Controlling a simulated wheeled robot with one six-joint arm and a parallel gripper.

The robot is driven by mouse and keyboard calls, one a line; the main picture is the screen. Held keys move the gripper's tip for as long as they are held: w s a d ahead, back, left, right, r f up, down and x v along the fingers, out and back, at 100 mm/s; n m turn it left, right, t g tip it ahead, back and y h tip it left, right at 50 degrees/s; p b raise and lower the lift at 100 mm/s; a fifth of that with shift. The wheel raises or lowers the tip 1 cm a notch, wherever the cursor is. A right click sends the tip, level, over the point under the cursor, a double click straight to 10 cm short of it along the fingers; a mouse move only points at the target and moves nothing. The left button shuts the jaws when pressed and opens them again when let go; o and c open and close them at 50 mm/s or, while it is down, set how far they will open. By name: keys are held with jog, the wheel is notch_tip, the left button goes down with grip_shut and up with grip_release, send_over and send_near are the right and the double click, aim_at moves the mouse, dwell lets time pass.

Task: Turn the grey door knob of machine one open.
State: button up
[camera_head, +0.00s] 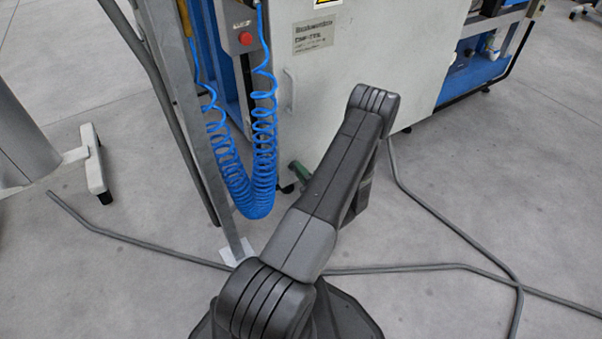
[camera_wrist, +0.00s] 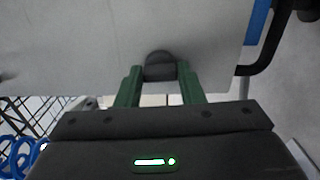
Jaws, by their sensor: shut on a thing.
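In the wrist view, a dark grey door knob (camera_wrist: 160,66) sits on the pale machine panel (camera_wrist: 90,50). My gripper (camera_wrist: 159,75) has its two green fingers on either side of the knob and is shut on it. The knob's lower part is hidden between the fingers. In the head view, the white machine door (camera_head: 375,75) stands behind my arm, with a pale handle (camera_head: 290,92) on its face. A green part of my gripper (camera_head: 299,170) shows low beside the door; the knob is not visible there.
Blue coiled hoses (camera_head: 255,190) hang from a grey post (camera_head: 185,110) left of the door. A red button (camera_head: 246,39) is above them. Grey pipes (camera_head: 430,268) run along the floor. A wheeled stand foot (camera_head: 95,165) is at the left. Open floor lies at the right.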

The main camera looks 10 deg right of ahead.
jog(key=shift+m, duration=0.5)
jog(key=o, duration=1)
jog(key=p+v, duration=0.3)
jog(key=v, duration=1)
jog(key=shift+s+d, duration=0.1)
jog(key=shift+s, duration=0.3)
